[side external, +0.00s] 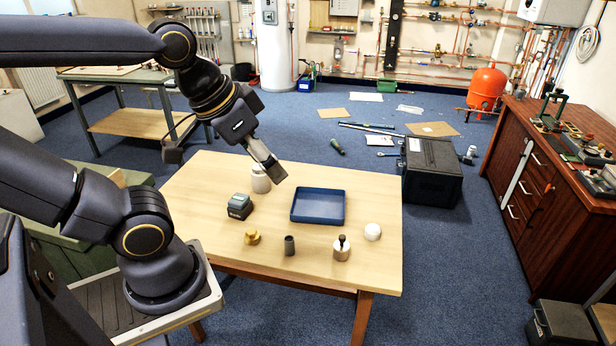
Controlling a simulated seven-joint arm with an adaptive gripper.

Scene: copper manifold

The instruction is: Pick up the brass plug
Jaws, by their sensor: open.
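The brass plug (252,237) is a small gold-coloured piece near the front left of the wooden table (200,190). It stands on the bare tabletop, with nothing touching it. My gripper (277,176) is above the table, behind and slightly to the right of the plug and clearly apart from it. It is open and tilted down to the right. Its fingers are seen from the side, so the gap between them is hard to make out.
A blue tray (318,221) lies mid-table. A dark green-topped block (239,207), a grey cylinder (290,245), a pale jar with a dark top (341,248) and a white round piece (373,232) stand around. The right rear tabletop is clear.

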